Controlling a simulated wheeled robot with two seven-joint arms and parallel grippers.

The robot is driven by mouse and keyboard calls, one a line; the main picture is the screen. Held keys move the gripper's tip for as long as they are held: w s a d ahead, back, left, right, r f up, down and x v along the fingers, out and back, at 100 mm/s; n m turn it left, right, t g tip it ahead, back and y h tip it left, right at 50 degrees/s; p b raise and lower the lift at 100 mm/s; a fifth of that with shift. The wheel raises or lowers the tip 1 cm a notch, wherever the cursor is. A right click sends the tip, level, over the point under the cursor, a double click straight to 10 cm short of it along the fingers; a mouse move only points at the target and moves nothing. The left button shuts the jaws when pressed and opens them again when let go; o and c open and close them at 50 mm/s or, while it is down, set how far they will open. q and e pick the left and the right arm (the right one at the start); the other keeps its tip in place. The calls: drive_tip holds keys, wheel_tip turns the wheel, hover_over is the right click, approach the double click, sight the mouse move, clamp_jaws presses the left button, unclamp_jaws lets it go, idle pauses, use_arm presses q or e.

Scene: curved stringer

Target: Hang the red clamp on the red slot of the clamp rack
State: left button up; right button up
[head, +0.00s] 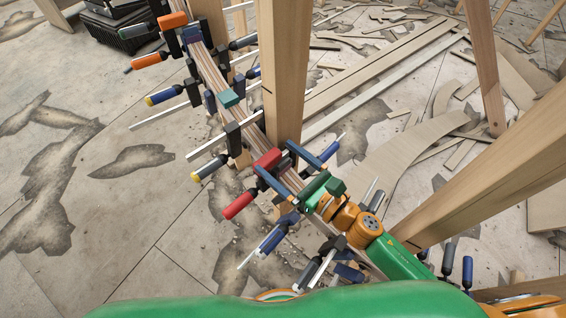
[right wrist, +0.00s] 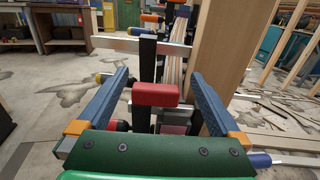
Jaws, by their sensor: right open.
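The red clamp (head: 239,205) is on the curved laminated beam, with its red block (head: 268,159) at the beam and its red handle sticking out to the lower left. My right gripper (head: 274,156) is open, with its two blue fingers on either side of the red block. In the right wrist view the red block (right wrist: 155,93) sits between the open fingers (right wrist: 160,75), with a visible gap on both sides. A dark bar stands behind it. My left gripper is not in view. I cannot make out the clamp rack or its red slot.
Several other clamps line the beam, including an orange one (head: 150,60) and a teal one (head: 228,98). A thick wooden post (head: 283,70) stands close behind the beam. Another slanted timber (head: 480,175) is at right.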

sight(263, 156)
drive_tip(key=f, duration=0.1)
drive_tip(key=f+b, duration=0.1)
drive_tip(key=f, duration=0.1)
drive_tip(key=shift+s+a+f, duration=0.15)
drive_tip(key=shift+s, duration=0.05)
drive_tip(key=shift+a+f, duration=0.1)
drive_tip(key=shift+f, duration=0.3)
drive_tip(key=x, duration=0.7)
drive_tip(key=shift+w+r, duration=0.2)
drive_tip(key=shift+w, duration=0.1)
drive_tip(key=shift+r, duration=0.1)
clamp_jaws()
